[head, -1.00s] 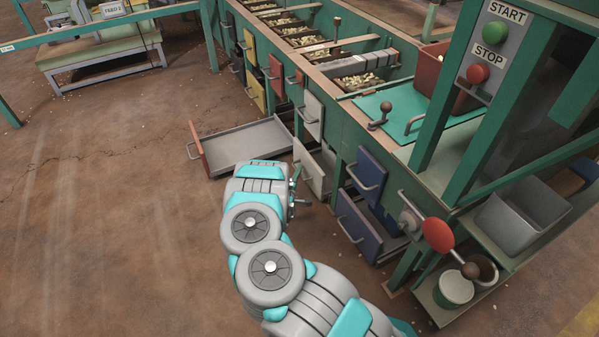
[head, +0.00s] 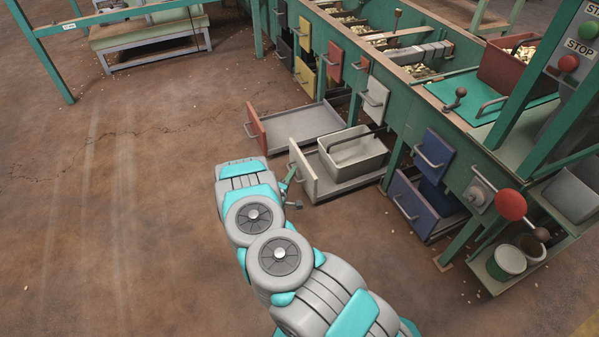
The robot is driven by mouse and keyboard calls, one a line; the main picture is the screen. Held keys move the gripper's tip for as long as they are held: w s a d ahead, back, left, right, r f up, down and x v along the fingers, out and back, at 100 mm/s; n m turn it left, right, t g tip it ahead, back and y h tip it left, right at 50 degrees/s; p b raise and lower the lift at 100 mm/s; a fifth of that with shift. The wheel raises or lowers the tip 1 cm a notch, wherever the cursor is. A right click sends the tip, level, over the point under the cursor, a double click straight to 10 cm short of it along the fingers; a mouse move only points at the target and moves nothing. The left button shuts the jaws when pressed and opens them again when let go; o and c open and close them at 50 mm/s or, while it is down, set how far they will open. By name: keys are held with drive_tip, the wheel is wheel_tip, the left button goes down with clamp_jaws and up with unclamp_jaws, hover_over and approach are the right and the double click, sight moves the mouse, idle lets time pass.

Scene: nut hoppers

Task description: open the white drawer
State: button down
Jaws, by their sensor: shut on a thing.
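The low white drawer (head: 303,170) is pulled well out from the green bench. A pale grey bin (head: 358,155) with a dark handle sits in it. My gripper (head: 291,182) is at the left side of the drawer's white front panel, shut on its handle. The fingertips and the gripped part of the handle are small and partly hidden by my wrist.
An open red-fronted drawer (head: 258,126) is just behind the white one. A blue drawer (head: 412,204) sits slightly open to the right. A red-knobbed lever (head: 510,204) and a green bucket (head: 505,263) are at the right. The brown floor (head: 110,220) at left is clear.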

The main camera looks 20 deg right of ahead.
drive_tip(key=a+b, duration=0.2)
drive_tip(key=a, duration=0.6)
drive_tip(key=shift+s+a, duration=0.2)
drive_tip(key=shift+a, duration=0.1)
drive_tip(key=c, duration=0.9)
unclamp_jaws()
drive_tip(key=shift+p+v, duration=0.3)
drive_tip(key=shift+v, duration=3.6)
drive_tip(key=shift+w, duration=0.1)
